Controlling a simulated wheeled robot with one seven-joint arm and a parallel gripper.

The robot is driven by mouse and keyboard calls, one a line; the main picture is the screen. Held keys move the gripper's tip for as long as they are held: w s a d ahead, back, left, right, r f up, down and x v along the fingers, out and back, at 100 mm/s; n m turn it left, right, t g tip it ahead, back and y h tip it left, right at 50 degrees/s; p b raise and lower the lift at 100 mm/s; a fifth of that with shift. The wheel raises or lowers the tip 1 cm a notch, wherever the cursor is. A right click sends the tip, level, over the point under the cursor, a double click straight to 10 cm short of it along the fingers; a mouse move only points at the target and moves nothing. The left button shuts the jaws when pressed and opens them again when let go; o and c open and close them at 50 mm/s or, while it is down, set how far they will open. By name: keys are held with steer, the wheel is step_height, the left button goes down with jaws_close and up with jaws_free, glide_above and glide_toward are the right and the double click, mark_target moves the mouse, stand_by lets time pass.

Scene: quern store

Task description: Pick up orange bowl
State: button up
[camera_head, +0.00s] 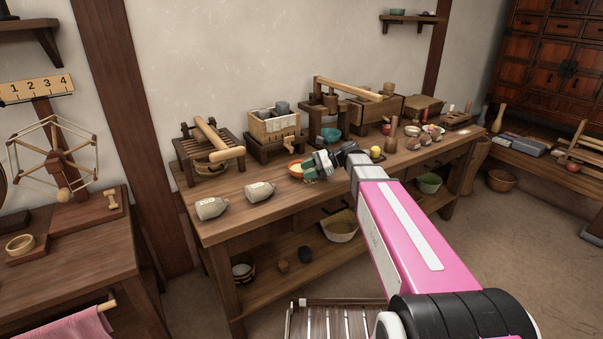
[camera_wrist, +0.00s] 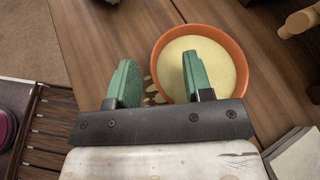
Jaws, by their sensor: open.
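The orange bowl (camera_wrist: 245,60) stands upright on the wooden workbench and holds a pale yellow filling. It also shows in the head view (camera_head: 295,169), partly hidden by my gripper. My gripper (camera_wrist: 157,82) is open, with two green fingers. In the wrist view the right finger overlaps the inside of the bowl and the left finger is outside its left rim. The near rim of the bowl is hidden behind the gripper mount. I cannot tell whether the fingers touch the bowl.
Two pale sacks (camera_head: 211,207) lie left of the bowl on the workbench (camera_head: 240,222). A wooden box (camera_head: 273,127) and a teal bowl (camera_head: 331,135) stand behind. A yellow ball (camera_head: 376,151) and several small items are to the right. The bench front is mostly clear.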

steer(key=shift+c, duration=0.3)
jaws_close()
steer(key=shift+r, duration=0.15)
